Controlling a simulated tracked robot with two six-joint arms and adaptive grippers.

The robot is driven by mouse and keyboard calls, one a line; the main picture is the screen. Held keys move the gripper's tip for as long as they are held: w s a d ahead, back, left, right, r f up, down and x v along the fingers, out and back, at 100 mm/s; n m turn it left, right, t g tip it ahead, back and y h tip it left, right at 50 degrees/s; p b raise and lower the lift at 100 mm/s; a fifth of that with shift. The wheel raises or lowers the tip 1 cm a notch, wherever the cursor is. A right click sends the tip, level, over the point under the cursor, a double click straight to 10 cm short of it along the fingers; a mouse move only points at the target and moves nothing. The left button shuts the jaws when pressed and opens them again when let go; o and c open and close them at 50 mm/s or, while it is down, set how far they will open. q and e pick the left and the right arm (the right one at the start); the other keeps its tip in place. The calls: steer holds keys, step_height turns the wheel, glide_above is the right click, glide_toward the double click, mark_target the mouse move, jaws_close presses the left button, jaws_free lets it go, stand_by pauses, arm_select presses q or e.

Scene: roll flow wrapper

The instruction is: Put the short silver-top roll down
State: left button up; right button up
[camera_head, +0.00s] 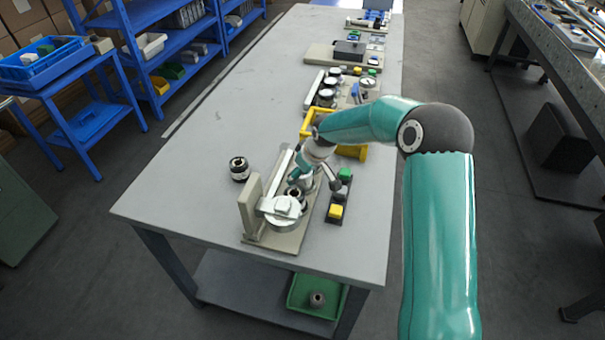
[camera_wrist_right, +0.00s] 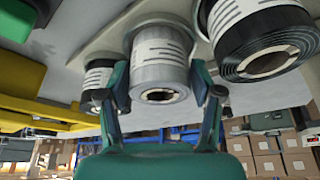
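A silver roll (camera_wrist_right: 160,65) with a pale label and a hollow core is between the two fingers of my right gripper (camera_wrist_right: 160,98) in the wrist view. The fingers press against its two sides. In the head view my right gripper (camera_head: 314,184) is low over the beige wrapper stand (camera_head: 270,238), where the roll is mostly hidden by the fingers. I cannot tell whether the roll touches the stand. A larger black roll (camera_wrist_right: 265,45) is to the right in the wrist view, and a dark roll (camera_wrist_right: 98,78) is to the left. My left gripper is not in view.
A black roll with a pale label (camera_head: 239,169) stands alone on the grey table (camera_head: 215,125). A button box with a yellow button (camera_head: 335,212) is right of the stand. A yellow frame (camera_head: 352,152) is behind the gripper.

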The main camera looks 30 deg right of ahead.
steer(key=shift+r, duration=0.2)
steer(key=b+v, duration=0.1)
steer(key=v, duration=1.1)
